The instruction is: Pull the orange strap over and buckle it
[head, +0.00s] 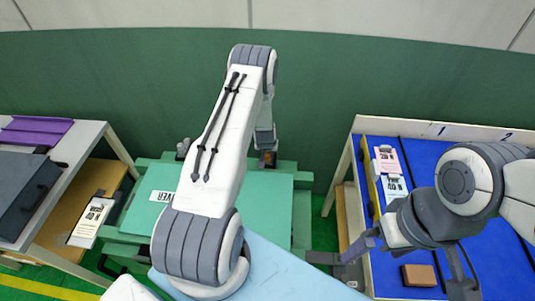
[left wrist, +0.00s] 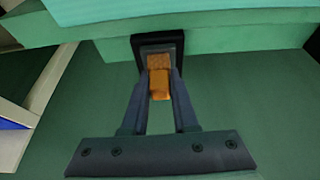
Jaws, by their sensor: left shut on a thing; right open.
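The orange strap (left wrist: 160,84) shows as a short end between the fingers of my left gripper (left wrist: 161,88) in the left wrist view. The fingers are shut on it. Its upper part sits in a dark square-framed fitting (left wrist: 142,44) on the green edge. In the head view the strap (head: 267,158) is a small orange patch at the far side of the green case (head: 270,200), below my left gripper. A buckle cannot be told clearly. My right gripper (head: 408,262) is open and empty over the right side, well away from the strap.
A blue-topped table (head: 500,270) on the right holds a brown block (head: 419,275) and printed cards (head: 387,160). A grey table (head: 75,150) on the left carries a dark box (head: 22,190) and a purple tray (head: 35,130). My left arm hides much of the green case.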

